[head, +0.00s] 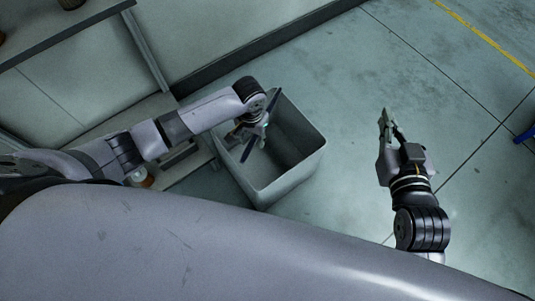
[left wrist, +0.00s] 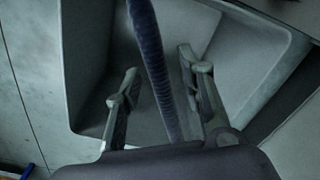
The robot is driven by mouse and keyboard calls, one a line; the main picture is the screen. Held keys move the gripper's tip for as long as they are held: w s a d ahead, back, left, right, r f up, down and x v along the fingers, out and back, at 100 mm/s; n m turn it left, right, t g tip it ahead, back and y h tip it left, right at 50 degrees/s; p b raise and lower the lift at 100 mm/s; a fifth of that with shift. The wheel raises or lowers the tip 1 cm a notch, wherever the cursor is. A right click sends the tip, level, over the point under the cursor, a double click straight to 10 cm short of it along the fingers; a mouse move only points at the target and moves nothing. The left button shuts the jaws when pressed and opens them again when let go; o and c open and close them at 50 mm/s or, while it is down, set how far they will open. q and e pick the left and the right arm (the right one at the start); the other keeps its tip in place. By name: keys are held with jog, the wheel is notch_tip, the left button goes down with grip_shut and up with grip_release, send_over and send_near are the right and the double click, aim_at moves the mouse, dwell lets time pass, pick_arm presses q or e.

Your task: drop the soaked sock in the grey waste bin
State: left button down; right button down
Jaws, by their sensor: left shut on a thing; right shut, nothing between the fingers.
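The grey waste bin (head: 297,169) stands open on the floor, and its inside fills much of the left wrist view (left wrist: 252,75). My left gripper (head: 261,130) is above the bin's opening, shut on the soaked sock (head: 273,102). The sock is a long, thin, dark blue strip that sticks out on both sides of the gripper. In the left wrist view the sock (left wrist: 150,60) runs down between the two fingers (left wrist: 158,80). My right gripper (head: 386,117) is shut and empty, over the floor to the right of the bin.
A wall edge runs behind the bin. The floor (head: 350,80) between the bin and my right arm is clear.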

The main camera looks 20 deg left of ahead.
pick_arm(q)
jog(key=c, duration=1)
grip_release()
notch_tip(320, 180, up, 12)
jog(key=shift+r, duration=0.1)
